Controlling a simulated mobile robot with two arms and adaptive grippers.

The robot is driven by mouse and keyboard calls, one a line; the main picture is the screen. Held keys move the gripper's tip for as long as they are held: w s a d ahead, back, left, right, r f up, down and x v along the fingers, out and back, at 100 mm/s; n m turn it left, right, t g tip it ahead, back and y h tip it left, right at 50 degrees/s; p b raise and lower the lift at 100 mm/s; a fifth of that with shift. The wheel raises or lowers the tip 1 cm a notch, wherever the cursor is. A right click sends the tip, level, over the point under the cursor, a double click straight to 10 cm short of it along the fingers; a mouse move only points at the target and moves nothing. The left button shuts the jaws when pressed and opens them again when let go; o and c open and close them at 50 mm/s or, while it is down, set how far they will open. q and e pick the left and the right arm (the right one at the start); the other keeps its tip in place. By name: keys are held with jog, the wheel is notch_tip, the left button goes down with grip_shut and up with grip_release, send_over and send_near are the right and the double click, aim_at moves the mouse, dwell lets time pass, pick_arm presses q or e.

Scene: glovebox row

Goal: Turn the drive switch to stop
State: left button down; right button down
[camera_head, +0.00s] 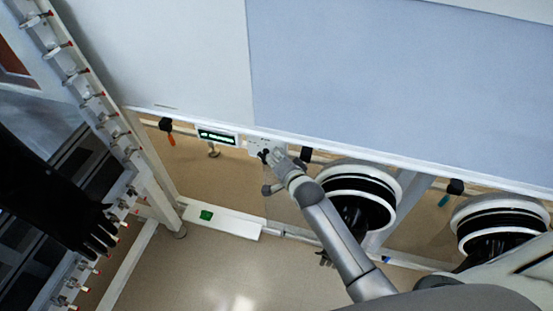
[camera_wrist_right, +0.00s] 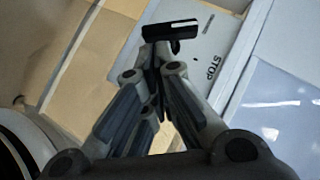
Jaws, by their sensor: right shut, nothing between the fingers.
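The drive switch is a black handle (camera_wrist_right: 170,31) on a pale plate (camera_wrist_right: 212,45) in the right wrist view. The word STOP is printed on the plate, to the right of the handle. In the head view the plate (camera_head: 259,142) sits under the enclosure's lower edge, partly hidden by my gripper. My right gripper (camera_head: 268,157) is shut with nothing between its fingers. In the right wrist view its fingertips (camera_wrist_right: 155,62) are right at the handle and overlap its lower part; I cannot tell whether they touch. My left gripper is not in view.
A lit green display (camera_head: 217,137) is left of the plate. Two round glove ports (camera_head: 358,178) (camera_head: 499,217) are to the right. A black glove (camera_head: 60,200) hangs at the left, near a frame with several valves (camera_head: 92,97).

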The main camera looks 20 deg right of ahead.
jog(key=shift+a+f+b, duration=0.1)
jog(key=shift+f+b, duration=0.3)
jog(key=shift+f, duration=0.15)
jog(key=shift+m+t+b, duration=0.3)
jog(key=shift+m+b, duration=0.05)
jog(key=shift+m, duration=0.05)
jog(key=shift+w, duration=0.1)
